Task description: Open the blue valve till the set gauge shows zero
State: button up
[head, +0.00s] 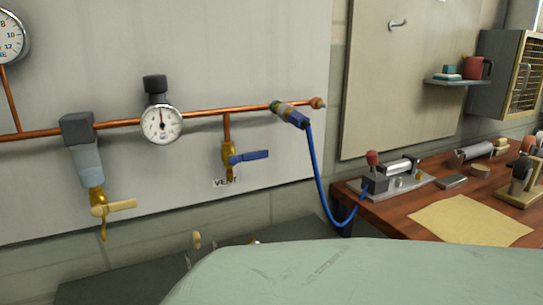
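The blue valve (249,157) is a blue lever on a brass body that hangs from the copper pipe above a "VENT" label. Its lever lies roughly level and points right. A round white gauge (161,125) sits on the pipe to the left, under a dark knob (155,87). Its needle points about straight up; its numbers and label are too small to read. A larger gauge (12,42) is cut off at the upper left; part of its scale shows 8, 10 and 12. My gripper is not in view.
A filter (88,160) with a yellow-handled valve (114,207) hangs at left. A blue hose (318,180) runs from a coupling (290,114) to a device (376,181) on the wooden bench (395,222). A pale green surface fills the bottom.

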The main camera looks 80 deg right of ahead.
aim_at(232, 161)
jog(key=z, duration=2.1)
jog(key=k+j+z, duration=0.25)
jog(key=k+j, duration=0.15)
jog(key=j, duration=0.05)
